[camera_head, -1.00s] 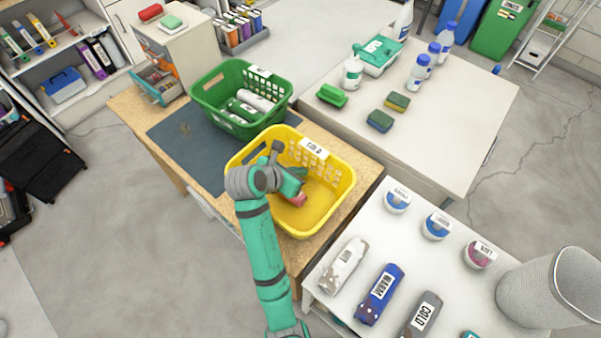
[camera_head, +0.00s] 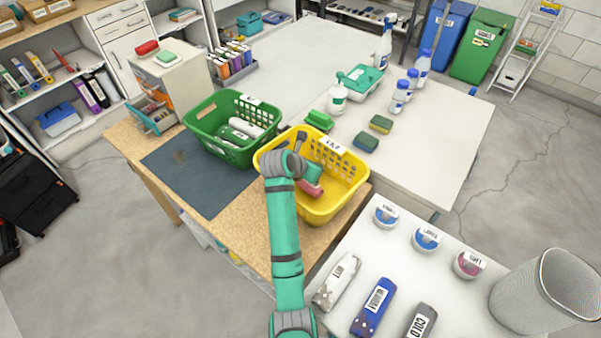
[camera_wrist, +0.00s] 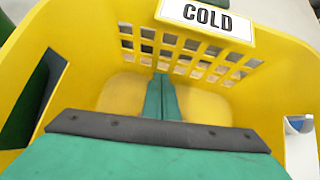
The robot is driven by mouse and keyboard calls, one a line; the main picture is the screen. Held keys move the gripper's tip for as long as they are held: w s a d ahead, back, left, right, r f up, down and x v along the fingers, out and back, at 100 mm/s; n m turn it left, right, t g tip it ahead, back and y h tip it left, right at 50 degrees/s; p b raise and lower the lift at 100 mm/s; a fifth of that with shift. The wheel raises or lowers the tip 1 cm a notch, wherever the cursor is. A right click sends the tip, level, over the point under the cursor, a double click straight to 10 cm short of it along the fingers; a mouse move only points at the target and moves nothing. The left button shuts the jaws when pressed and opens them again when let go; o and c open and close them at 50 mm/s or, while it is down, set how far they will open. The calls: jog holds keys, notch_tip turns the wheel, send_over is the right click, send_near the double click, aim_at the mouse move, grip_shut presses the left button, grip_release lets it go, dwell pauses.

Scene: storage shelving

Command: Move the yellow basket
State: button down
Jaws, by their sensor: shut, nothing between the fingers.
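The yellow basket (camera_head: 350,183), with a "COLD" label on its far wall, stands on the back right part of the wooden table (camera_head: 245,217). Its far side hides the table edge. My gripper (camera_head: 312,178) is lowered inside the basket from the near side. In the wrist view, the fingers (camera_wrist: 162,95) are closed together and point at the perforated far wall of the basket (camera_wrist: 95,45). Nothing shows between them. Whether the fingertips touch that wall, I cannot tell.
A green basket (camera_head: 205,114) with bottles stands left of the yellow one. A white table (camera_head: 430,150) behind and right holds sponges (camera_head: 367,143), bottles and a teal box. A nearer white table (camera_head: 372,254) holds labelled tubs and bottles. The wooden table's front is bare.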

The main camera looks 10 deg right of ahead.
jog(key=shift+w+d, duration=0.1)
jog(key=shift+d, duration=0.15)
jog(key=shift+a, duration=0.15)
jog(key=shift+r, duration=0.1)
jog(key=shift+s+a+r, duration=0.1)
jog(key=shift+s+r, duration=0.1)
jog(key=shift+s, duration=0.05)
jog(key=v, duration=0.9)
jog(key=shift+a+r, duration=0.1)
jog(key=shift+a, duration=0.05)
